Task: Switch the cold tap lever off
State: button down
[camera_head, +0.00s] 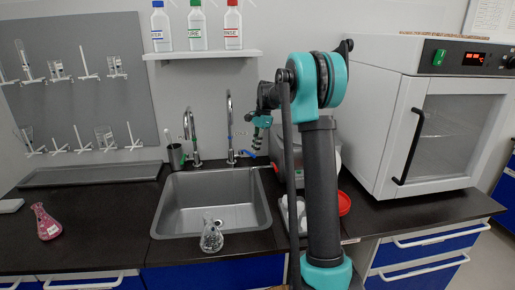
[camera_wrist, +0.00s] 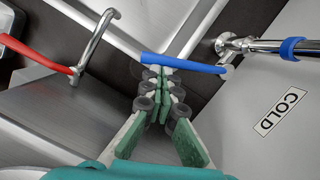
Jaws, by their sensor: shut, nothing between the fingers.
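The cold tap lever (camera_wrist: 185,65) is a long blue handle in the wrist view. It runs from its pivot on a chrome tap body (camera_wrist: 232,45) leftward across the top of my fingertips. A small blue part of it shows by the right-hand tap in the head view (camera_head: 247,153). My gripper (camera_wrist: 160,78) is shut and empty, with its green-padded fingertips close to the lever's free end. I cannot tell whether they touch it. In the head view my gripper (camera_head: 257,145) points down beside the right-hand tap (camera_head: 231,130).
A "COLD" label (camera_wrist: 281,111) is on a grey surface at right in the wrist view. A red lever (camera_wrist: 36,51) is at left. The sink (camera_head: 212,205) holds no visible objects; a flask (camera_head: 211,236) stands at its front edge. A white oven (camera_head: 425,125) stands right.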

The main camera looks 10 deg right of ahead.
jog(key=shift+s+a+m+t, duration=0.15)
jog(key=shift+s+a+m, duration=0.15)
jog(key=shift+a+m, duration=0.3)
jog(key=shift+s+a+m+t, duration=0.1)
jog(key=shift+s+a+m, duration=0.15)
jog(key=shift+a+m, duration=0.35)
jog(key=shift+s+a+m+t, duration=0.15)
jog(key=shift+s+a+m, duration=0.15)
jog(key=shift+a+m, duration=0.3)
jog(key=shift+a, duration=0.15)
jog(key=d+r, duration=0.6)
jog(key=r, duration=0.4)
jog(key=shift+d+r, duration=0.15)
jog(key=shift+r, duration=0.1)
